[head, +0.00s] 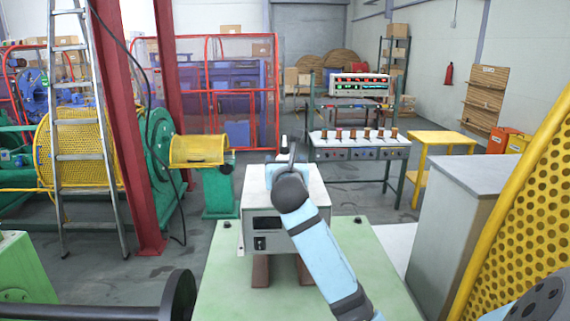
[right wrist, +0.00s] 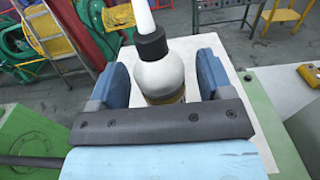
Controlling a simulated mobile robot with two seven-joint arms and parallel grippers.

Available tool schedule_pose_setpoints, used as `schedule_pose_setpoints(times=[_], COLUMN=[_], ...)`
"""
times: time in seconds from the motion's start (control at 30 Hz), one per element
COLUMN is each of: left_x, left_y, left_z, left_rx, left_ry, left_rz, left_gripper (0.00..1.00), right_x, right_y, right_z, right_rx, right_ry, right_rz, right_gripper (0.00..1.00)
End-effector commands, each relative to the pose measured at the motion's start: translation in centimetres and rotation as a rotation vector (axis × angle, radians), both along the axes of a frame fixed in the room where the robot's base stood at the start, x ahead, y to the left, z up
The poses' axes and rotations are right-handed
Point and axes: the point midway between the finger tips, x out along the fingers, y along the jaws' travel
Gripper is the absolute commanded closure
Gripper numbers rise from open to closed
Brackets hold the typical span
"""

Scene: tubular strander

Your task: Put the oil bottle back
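The oil bottle (right wrist: 160,75) has a pale round body, a dark collar, a white nozzle and a yellowish lower part. It is upright over the top of the white box (right wrist: 255,130). My right gripper (right wrist: 160,80) has its two blue fingers on either side of the bottle, with a visible gap on each side. In the head view the white box (head: 258,222) stands on a pale green surface, and my right arm reaches over it. Only the bottle's tip (head: 284,141) shows there; my wrist hides the rest. The bottle's base is hidden. My left gripper is not in view.
A grey cabinet (head: 455,215) and a yellow perforated guard (head: 525,200) stand at the right. A ladder (head: 83,150) and red posts (head: 130,130) stand at the left. A test bench (head: 360,150) and a yellow table (head: 443,138) are further back. The pale green surface (head: 225,285) is clear around the box.

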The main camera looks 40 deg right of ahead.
Motion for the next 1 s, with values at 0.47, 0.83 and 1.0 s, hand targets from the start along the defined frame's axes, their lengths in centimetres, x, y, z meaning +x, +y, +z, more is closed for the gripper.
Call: schedule_pose_setpoints(times=[0.47,0.83,1.0], left_x=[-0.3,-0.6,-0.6], left_y=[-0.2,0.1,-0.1], left_z=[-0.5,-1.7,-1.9], left_rx=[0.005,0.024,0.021], left_ry=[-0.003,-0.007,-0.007], left_rz=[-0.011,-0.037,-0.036], left_gripper=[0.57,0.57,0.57], right_x=[-1.7,-7.5,-8.9], right_y=[1.5,6.4,7.5], right_z=[0.0,0.1,0.2], right_rx=[-0.002,-0.001,0.0], right_ry=[-0.001,-0.002,0.0], right_rz=[0.002,0.003,0.001], right_gripper=[0.28,0.28,0.28])
